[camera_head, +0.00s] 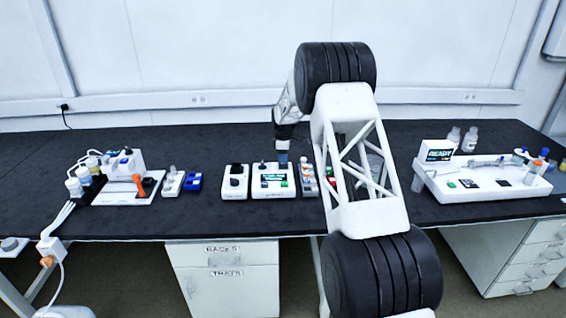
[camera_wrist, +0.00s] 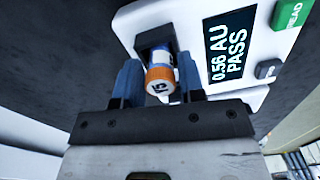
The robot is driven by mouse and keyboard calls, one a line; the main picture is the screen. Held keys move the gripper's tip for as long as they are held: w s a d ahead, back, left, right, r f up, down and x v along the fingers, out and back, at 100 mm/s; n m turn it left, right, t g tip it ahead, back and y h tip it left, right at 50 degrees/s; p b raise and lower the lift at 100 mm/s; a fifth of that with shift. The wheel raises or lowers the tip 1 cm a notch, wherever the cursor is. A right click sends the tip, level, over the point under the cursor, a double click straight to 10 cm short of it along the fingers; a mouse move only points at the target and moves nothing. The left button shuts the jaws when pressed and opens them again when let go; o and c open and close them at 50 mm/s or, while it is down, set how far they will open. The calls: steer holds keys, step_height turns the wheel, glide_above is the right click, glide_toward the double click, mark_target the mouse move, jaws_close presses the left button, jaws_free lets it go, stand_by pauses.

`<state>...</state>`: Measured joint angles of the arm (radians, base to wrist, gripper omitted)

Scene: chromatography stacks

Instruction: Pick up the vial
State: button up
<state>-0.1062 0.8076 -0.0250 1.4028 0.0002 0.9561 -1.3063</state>
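The vial in the wrist view has an orange cap (camera_wrist: 161,80) with dark marks and a white and blue body. It stands at a dark slot in a white reader (camera_wrist: 150,18), whose display says "0.56 AU PASS". My gripper (camera_wrist: 160,72) has one blue finger on each side of the vial, close to the cap. I cannot tell whether the fingers touch it. In the head view my gripper (camera_head: 282,157) is low over the reader (camera_head: 272,192), and the vial cannot be made out there.
Left of the reader stands another white device (camera_head: 235,182); a rack with small vials (camera_head: 308,178) is close on its right. A blue block (camera_head: 193,181) and a pump station (camera_head: 125,190) are further left. A white tray (camera_head: 490,185) is at right. My arm hides part of the bench.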

steer(key=c, duration=0.6)
steer(key=shift+r, duration=0.2)
steer(key=shift+r, duration=1.35)
steer(key=shift+s+r, duration=0.15)
steer(key=shift+r, duration=0.15)
steer(key=s, duration=0.5)
steer(key=s+d+r, duration=0.1)
steer(key=s, duration=0.9)
steer(key=shift+s+d+r, duration=0.15)
steer(key=shift+s+d, duration=0.15)
steer(key=shift+d, duration=0.05)
